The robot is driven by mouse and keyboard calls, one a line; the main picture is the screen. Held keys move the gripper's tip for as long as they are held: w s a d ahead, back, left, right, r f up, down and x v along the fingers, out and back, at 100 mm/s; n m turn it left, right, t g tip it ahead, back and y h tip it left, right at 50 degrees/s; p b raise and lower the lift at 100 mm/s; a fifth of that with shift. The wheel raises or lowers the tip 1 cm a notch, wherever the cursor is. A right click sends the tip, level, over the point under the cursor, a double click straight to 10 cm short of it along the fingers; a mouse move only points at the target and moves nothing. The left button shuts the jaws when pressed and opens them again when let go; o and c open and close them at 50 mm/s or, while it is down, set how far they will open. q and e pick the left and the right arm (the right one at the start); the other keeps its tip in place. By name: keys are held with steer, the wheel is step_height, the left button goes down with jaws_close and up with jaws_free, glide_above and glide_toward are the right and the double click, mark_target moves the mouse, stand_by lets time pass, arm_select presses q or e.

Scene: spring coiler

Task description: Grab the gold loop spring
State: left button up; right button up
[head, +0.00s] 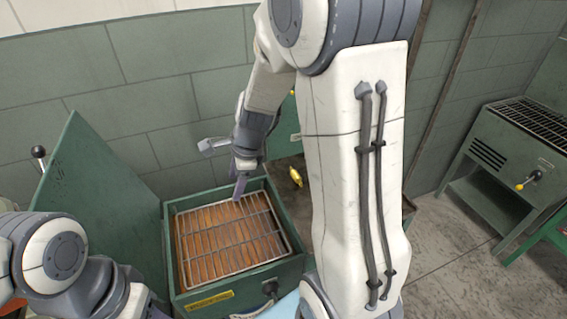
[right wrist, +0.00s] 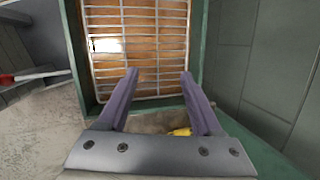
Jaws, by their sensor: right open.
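A small gold-yellow thing (head: 295,177), which looks like the gold loop spring, lies just right of the green box in the head view. Its coils are too small to make out. In the right wrist view a yellow piece (right wrist: 180,132) shows low between the finger bases, partly hidden by my gripper. My right gripper (head: 228,168) is open and empty, above the back of the box and left of the gold thing. In the right wrist view its fingertips (right wrist: 159,74) stand apart in front of the wire rack. My left gripper is out of view; only its arm shows at lower left.
The green box (head: 180,300) holds a wire rack (head: 200,232) over an orange-brown inside. A green panel (head: 105,200) stands at its left. My right arm hides much of the area right of the box. A green machine (head: 505,150) stands at far right, with clear floor before it.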

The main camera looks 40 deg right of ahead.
steer(key=w+d+f+m+t+h, duration=0.1)
steer(key=w+d+f+m, duration=0.1)
steer(key=d+m, duration=0.95)
steer(key=m+h+p, duration=0.1)
steer(key=m+h, duration=0.1)
steer(key=m, duration=0.3)
glide_toward(297, 175)
steer(key=f, duration=0.1)
steer(key=d+f+b, duration=0.1)
steer(key=w+f, duration=0.1)
steer(key=shift+w+d+f+b, duration=0.15)
steer(key=shift+f+b, duration=0.1)
steer(key=shift+b, duration=0.15)
steer(key=x, duration=0.2)
steer(key=b+x, duration=0.2)
steer(key=x, duration=0.1)
steer(key=shift+w+a+f, duration=0.15)
steer(key=shift+a+f, duration=0.1)
steer(key=shift+a, duration=0.15)
steer(key=shift+r, duration=0.1)
jaws_close()
